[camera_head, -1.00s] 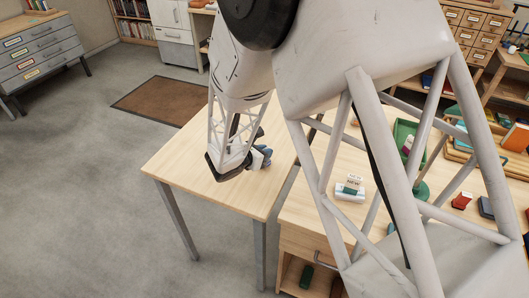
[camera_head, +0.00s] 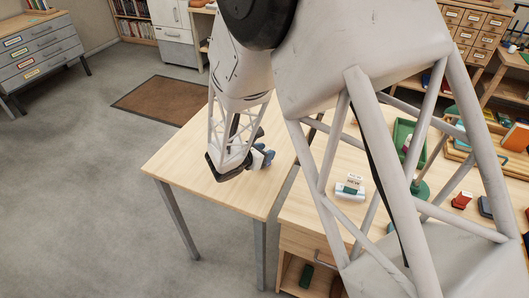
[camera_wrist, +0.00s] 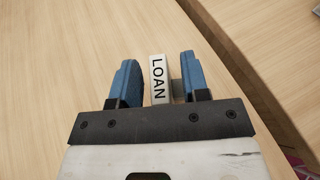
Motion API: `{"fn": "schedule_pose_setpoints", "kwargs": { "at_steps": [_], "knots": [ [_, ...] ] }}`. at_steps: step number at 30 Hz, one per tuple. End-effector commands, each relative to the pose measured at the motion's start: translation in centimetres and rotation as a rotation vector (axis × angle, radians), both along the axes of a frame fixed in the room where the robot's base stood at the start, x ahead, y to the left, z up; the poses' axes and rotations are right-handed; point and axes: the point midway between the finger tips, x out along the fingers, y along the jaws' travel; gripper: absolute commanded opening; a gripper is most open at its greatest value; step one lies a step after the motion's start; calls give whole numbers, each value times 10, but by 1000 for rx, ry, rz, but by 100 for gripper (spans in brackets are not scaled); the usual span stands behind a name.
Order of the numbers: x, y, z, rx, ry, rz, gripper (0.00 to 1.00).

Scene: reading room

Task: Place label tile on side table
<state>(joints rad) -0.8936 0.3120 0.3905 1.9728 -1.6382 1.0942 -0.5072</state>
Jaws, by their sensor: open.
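The label tile (camera_wrist: 158,78), white with the word LOAN in black, is between the two blue fingers of my gripper (camera_wrist: 157,58) in the wrist view. The fingers are open, with a gap on the tile's left; a small grey part shows on its right. The tile appears to rest on the pale wooden side table (camera_wrist: 60,75), though its underside is hidden. In the head view my gripper (camera_head: 263,157) is low over the right part of the side table (camera_head: 185,160). I cannot make out the tile clearly there.
A larger wooden desk (camera_head: 305,205) stands to the right across a narrow gap. It carries a white block (camera_head: 350,190), a green tray (camera_head: 403,132) and a red stamp-like item (camera_head: 462,200). The side table's left and front parts are clear.

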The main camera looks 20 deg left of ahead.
Motion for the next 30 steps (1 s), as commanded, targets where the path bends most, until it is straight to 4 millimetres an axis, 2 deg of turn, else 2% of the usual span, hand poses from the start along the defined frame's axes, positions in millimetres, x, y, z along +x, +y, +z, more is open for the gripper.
{"fn": "schedule_pose_setpoints", "kwargs": {
  "at_steps": [8, 24, 30],
  "knots": [
    [-12, 5, 8, 1, 0, 1, 42],
    [-76, 32, 36, 2, -1, 1, 42],
    [-93, 39, 43, 1, 0, 1, 42]
  ]
}}
